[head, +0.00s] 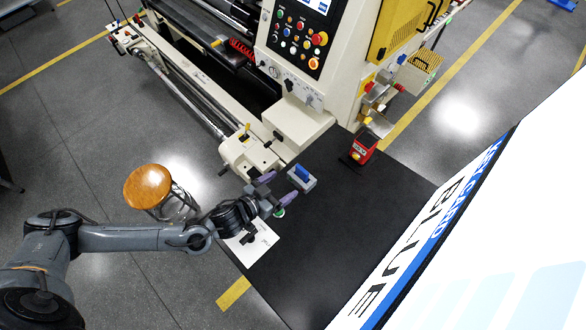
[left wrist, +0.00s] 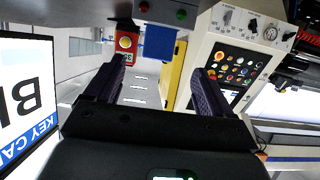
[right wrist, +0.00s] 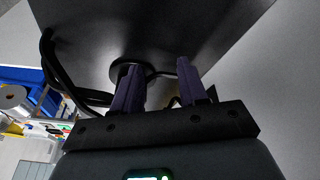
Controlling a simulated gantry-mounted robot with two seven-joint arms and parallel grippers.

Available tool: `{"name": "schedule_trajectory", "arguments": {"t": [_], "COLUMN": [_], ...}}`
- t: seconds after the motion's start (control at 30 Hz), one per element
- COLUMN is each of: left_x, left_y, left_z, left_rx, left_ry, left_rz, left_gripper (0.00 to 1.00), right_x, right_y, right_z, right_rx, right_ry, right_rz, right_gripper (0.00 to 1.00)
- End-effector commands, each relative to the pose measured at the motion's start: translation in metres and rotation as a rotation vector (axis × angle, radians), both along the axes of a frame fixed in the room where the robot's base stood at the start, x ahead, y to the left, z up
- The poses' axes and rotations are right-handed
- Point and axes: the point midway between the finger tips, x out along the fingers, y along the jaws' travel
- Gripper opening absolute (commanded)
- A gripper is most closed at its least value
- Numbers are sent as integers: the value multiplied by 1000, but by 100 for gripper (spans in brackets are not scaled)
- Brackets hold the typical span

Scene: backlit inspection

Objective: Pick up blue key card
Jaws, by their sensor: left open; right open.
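A small blue block-like piece (head: 302,173), which looks like the blue key card, sits on a grey box on the black table beside the cream machine. My left gripper (head: 277,189) is open and close to its left, with purple fingers pointing toward it. In the left wrist view the blue piece (left wrist: 160,42) shows beyond and between the open fingers (left wrist: 158,72), with nothing between the tips. My right gripper (right wrist: 160,75) is open and empty in the right wrist view, facing the dark back of a screen. It is not seen in the head view.
A large screen (head: 500,250) reading "KEY CARD BLUE" fills the right. A red box (head: 363,149) stands behind on the black table (head: 340,225), whose middle is clear. A white sheet (head: 258,247) lies under my left wrist. A wooden-topped stool (head: 150,184) stands left.

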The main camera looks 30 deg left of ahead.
Motion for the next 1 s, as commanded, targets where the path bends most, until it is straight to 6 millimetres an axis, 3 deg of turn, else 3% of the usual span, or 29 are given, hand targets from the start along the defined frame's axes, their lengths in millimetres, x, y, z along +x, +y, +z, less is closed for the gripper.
{"name": "schedule_trajectory", "arguments": {"t": [0.3, 0.53, 1.0], "left_x": [37, 47, 88], "left_y": [-10, -15, -32], "left_z": [-14, -20, -38], "left_rx": [-1, -1, 0], "left_ry": [-9, -7, -6], "left_rz": [-3, -4, -4], "left_gripper": [83, 83, 83], "right_x": [-2, -2, -2], "right_y": [2, 2, 2], "right_z": [-1, -3, -39], "right_rx": [7, 10, 7], "right_ry": [6, 5, 6], "right_rz": [-4, -6, -4], "right_gripper": [43, 43, 43]}}
